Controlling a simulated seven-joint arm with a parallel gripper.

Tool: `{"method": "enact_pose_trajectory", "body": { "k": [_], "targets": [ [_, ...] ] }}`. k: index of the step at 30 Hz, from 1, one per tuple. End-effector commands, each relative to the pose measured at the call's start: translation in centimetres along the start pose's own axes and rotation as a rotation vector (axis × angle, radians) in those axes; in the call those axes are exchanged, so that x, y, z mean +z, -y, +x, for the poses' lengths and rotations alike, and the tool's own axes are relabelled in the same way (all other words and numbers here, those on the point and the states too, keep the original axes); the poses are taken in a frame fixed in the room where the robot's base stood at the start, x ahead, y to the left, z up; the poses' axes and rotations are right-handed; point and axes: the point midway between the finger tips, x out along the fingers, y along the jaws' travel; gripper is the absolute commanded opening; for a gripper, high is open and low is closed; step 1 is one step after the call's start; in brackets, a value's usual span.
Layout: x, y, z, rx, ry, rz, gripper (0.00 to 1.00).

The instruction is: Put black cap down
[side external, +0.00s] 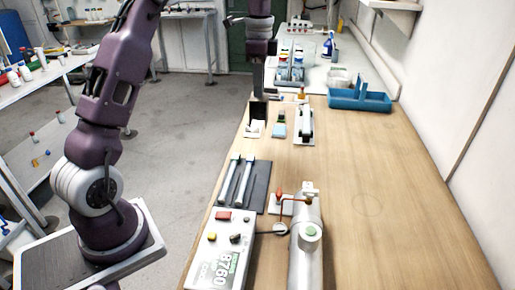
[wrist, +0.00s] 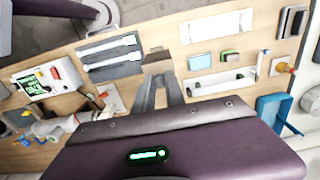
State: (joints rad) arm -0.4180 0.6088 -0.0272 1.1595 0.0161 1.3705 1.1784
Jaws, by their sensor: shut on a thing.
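My gripper (side external: 258,98) is over the far left part of the wooden bench, pointing down. In the wrist view my gripper (wrist: 157,74) has its two grey fingers close together on a dark block-like piece at their tips, seemingly the black cap (wrist: 156,55). The cap (side external: 258,112) also shows as a dark shape under the gripper in the side view. A white flat plate (side external: 253,130) lies just below it. I cannot tell whether the cap touches the plate or bench. The fingers hide part of the cap.
A dark rack with two white tubes (side external: 245,185), a control box (side external: 220,250) and a metal cylinder (side external: 307,250) stand nearer. A white holder (side external: 305,125) and small blue-green pieces (side external: 279,124) lie to the right. A blue tote (side external: 360,97) stands behind. The bench's right side is clear.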

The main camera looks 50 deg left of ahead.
Motion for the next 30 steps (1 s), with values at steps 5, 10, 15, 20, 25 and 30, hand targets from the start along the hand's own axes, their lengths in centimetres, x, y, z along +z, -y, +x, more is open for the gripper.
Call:
{"method": "enact_pose_trajectory", "body": {
  "k": [5,10,15,20,25,30],
  "targets": [
    [0.3,0.0,4.2,0.007,0.003,0.001,0.00],
    [0.2,0.0,7.2,0.007,0.003,0.001,0.00],
    [0.2,0.0,9.6,0.004,0.002,0.000,0.00],
    [0.2,0.0,9.7,0.002,0.001,0.000,0.00],
    [0.2,0.0,9.9,0.002,0.001,0.000,0.00],
    [0.2,0.1,9.9,0.001,0.001,0.000,0.37]
  ]
}}
